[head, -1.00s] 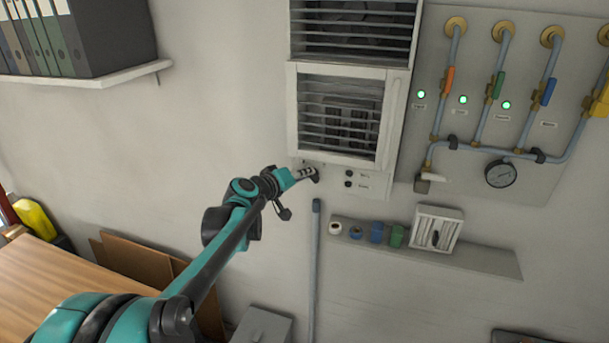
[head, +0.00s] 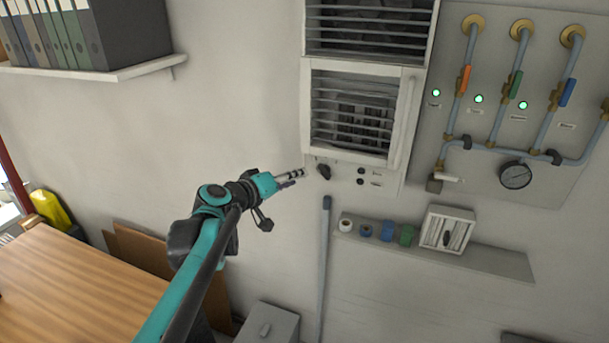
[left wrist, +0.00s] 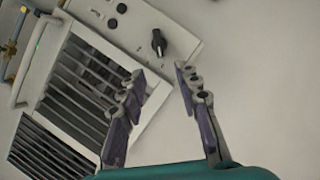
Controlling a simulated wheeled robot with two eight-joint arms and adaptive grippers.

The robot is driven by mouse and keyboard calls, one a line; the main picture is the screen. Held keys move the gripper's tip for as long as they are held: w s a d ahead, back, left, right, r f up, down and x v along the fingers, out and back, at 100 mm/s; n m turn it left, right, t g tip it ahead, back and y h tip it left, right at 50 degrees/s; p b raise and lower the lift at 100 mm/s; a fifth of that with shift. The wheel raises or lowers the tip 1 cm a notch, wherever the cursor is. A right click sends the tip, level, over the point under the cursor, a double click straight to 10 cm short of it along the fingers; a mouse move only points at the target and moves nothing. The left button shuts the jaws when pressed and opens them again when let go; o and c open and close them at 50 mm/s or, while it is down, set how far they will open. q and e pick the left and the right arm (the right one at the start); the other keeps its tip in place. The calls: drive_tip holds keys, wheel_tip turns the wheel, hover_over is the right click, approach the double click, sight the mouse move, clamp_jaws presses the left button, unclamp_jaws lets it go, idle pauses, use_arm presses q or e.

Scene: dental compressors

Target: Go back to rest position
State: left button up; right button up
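My left gripper (head: 292,178) is to the left of the compressor unit's control strip, a short way from its black knob (head: 323,172). In the left wrist view the two fingers (left wrist: 160,95) stand apart with nothing between them, and the black knob (left wrist: 159,42) shows beyond the fingertips, not touched. The compressor unit (head: 405,125) is on the wall, with a white slatted front and two small black buttons beside the knob. My right gripper is in neither view.
A pipe panel (head: 485,170) with coloured valve handles and a gauge is at the right. A narrow shelf (head: 490,262) holds tape rolls and a small filter. A wooden table (head: 80,285) is at lower left, and a binder shelf (head: 110,72) at upper left. Bare wall lies left of the unit.

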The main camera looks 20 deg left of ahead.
use_arm(q)
drive_tip(key=shift+s+a+r, duration=0.2)
drive_tip(key=shift+s+a, duration=0.05)
drive_tip(key=shift+s, duration=0.35)
drive_tip(key=s+d+f+m+g+b, duration=0.1)
drive_tip(key=s+d+f+b, duration=0.3)
drive_tip(key=f, duration=0.4)
drive_tip(key=s+d+f+m+g+b, duration=0.1)
drive_tip(key=s+d+f+g+b, duration=0.1)
drive_tip(key=s+f+b, duration=0.5)
drive_tip(key=s+d+f+m+g+b, duration=0.1)
drive_tip(key=d+f+b, duration=0.3)
drive_tip(key=f, duration=0.6)
drive_tip(key=s+f+m+g+y+b, duration=0.1)
drive_tip(key=s+f+b, duration=0.3)
drive_tip(key=f, duration=0.4)
drive_tip(key=s+a+f+m+g+y+b, duration=0.1)
drive_tip(key=s+f+y+b, duration=0.1)
drive_tip(key=s+f+b, duration=0.3)
drive_tip(key=s+f+m+g+y+b, duration=0.1)
drive_tip(key=s+f+b, duration=0.3)
drive_tip(key=f, duration=0.9)
drive_tip(key=b, duration=0.3)
drive_tip(key=shift+s+a+f+y, duration=0.15)
drive_tip(key=shift+a+y, duration=0.15)
